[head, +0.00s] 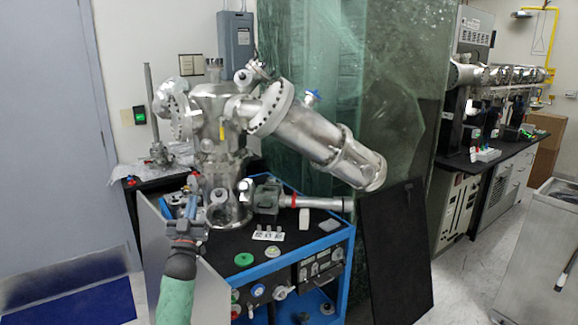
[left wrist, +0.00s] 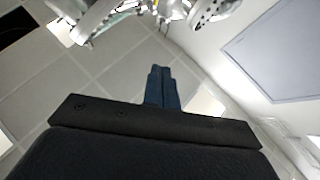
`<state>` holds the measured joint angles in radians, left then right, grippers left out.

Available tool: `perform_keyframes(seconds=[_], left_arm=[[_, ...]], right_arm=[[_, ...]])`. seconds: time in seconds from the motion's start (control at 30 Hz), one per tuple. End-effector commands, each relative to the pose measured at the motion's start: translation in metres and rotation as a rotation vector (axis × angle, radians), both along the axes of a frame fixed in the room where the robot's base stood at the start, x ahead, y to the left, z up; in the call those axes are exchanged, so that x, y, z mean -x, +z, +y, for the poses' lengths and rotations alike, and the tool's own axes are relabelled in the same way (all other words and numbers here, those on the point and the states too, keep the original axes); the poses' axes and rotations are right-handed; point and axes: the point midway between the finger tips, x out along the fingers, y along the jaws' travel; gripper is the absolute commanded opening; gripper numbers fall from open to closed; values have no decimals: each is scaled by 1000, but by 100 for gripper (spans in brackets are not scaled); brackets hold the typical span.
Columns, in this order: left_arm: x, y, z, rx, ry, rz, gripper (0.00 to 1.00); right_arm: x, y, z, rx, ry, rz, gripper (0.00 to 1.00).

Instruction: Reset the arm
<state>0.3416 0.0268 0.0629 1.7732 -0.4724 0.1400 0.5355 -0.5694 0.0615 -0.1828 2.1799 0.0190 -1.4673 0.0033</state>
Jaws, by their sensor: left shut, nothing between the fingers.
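My left gripper (head: 190,207) is at the left edge of the blue-framed cart (head: 300,258), with its fingers pointing up and away. In the left wrist view its two dark blue fingers (left wrist: 161,88) lie side by side, shut, with nothing between them. My left forearm comes up from the bottom of the head view. My right gripper shows in neither view.
A steel vacuum chamber (head: 215,125) with a large angled cylinder (head: 315,135) stands on the cart behind the gripper. A green ring (head: 244,259) and a small white block (head: 268,235) lie on the black top. A dark panel (head: 397,250) leans at the right.

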Motion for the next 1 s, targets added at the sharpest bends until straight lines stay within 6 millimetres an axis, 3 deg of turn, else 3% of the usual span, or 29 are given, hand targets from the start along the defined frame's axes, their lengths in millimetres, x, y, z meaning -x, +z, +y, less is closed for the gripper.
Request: perform_keyframes(seconds=[0.27,0.47,0.77,1.0], left_arm=[[28,-59,4,24,57,183,0],[72,-133,5,41,114,428,0],[172,-243,-6,28,152,850,0],[276,-314,-25,-18,133,1200,0]], right_arm=[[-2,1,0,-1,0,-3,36],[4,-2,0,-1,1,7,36],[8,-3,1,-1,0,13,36],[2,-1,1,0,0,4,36]])
